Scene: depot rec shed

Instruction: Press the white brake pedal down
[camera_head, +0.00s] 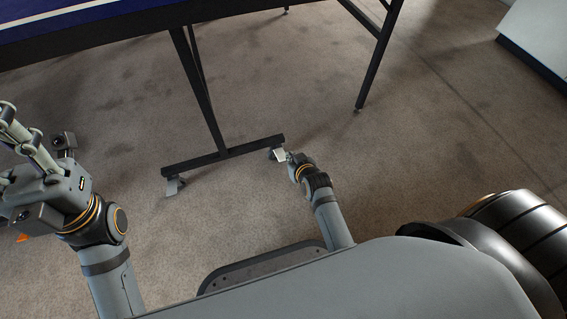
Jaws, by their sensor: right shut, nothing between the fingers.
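The white brake pedal (279,155) is a small pale plate at the right end of the black table foot bar, low over the floor. My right gripper (289,156) is shut and empty, with its fingertips right beside the pedal's right edge. I cannot tell whether they touch it. The wrist hides part of the fingers. My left gripper (28,150) is up at the left edge, far from the pedal. How far apart its fingers are is unclear.
The pedal is on a blue-topped table (100,22) with black legs (203,95). Another leg (378,60) stands to the right. A white cabinet (540,35) is at the upper right.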

